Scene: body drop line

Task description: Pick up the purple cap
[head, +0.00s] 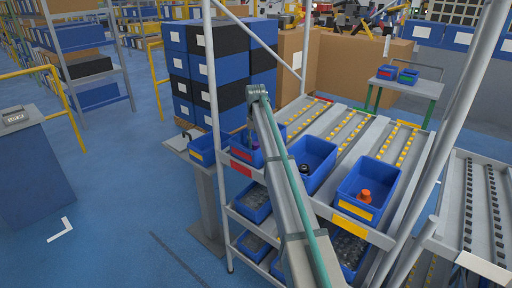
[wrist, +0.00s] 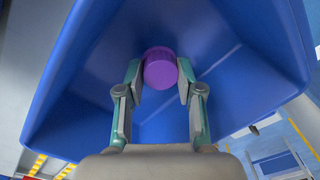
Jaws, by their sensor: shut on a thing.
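The purple cap (wrist: 160,70) is round and sits between my two fingertips in the wrist view. My gripper (wrist: 160,80) is shut on it, with one finger pad against each side. Both are inside a blue bin (wrist: 85,75), whose walls surround them; whether the cap touches the bin floor cannot be told. In the head view my arm reaches to the red-labelled blue bin (head: 241,153) at the left of the rack, and my arm largely hides the gripper and the cap there.
To the right on the rack are a blue bin (head: 329,154) with a black part (head: 304,169) and a yellow-labelled bin (head: 351,207) with an orange part (head: 365,196). A grey rack post (head: 215,90) stands close to the arm. More bins (head: 253,203) sit on the lower shelf.

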